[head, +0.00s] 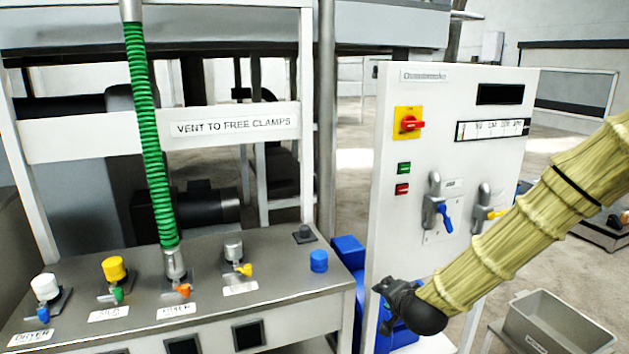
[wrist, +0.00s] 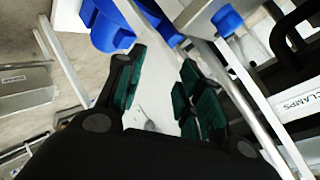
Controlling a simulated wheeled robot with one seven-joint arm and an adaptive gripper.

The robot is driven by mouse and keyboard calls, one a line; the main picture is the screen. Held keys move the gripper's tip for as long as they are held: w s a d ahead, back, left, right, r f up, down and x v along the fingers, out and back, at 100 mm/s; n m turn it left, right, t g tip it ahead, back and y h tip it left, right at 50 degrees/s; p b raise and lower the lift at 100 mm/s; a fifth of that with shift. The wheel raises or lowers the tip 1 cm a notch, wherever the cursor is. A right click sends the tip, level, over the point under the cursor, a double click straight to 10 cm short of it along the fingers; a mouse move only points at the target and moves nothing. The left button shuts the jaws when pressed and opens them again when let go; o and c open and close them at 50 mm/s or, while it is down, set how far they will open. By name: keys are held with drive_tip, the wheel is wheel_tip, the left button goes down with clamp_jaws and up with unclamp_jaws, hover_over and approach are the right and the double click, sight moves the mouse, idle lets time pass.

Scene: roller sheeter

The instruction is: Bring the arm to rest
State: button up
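My gripper (head: 388,305) is at the end of my yellow-sleeved arm, in front of the lower part of the white control cabinet (head: 390,220) in the head view. In the wrist view my gripper (wrist: 160,95) has its two green-padded fingers apart, with nothing between them. Behind the fingers the pale floor and a blue object (wrist: 105,28) show. The arm comes in from the right edge and covers part of the cabinet's right side.
A console (head: 300,275) with coloured knobs and a green hose (head: 150,130) stands at the left. A red rotary switch (head: 411,123) and levers are on the cabinet. A grey bin (head: 555,325) is at the lower right. Open floor lies behind.

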drive_tip(key=s+f+n+g+p, duration=0.2)
drive_tip(key=s+f+n+g, duration=0.35)
drive_tip(key=s+f, duration=1.6)
drive_tip(key=s+d+f+n+g, duration=0.1)
drive_tip(key=s+f+g, duration=0.1)
drive_tip(key=s, duration=0.6)
drive_tip(key=s+d+f+n+g+p, duration=0.1)
drive_tip(key=s+f+n+g, duration=0.1)
drive_tip(key=s+f, duration=0.3)
drive_tip(key=s+d+f+n+g, duration=0.1)
drive_tip(key=s+f, duration=0.3)
drive_tip(key=s, duration=0.6)
drive_tip(key=shift+s+d+n+g+h, duration=0.35)
drive_tip(key=shift+d+g+h, duration=0.05)
drive_tip(key=shift+g, duration=0.15)
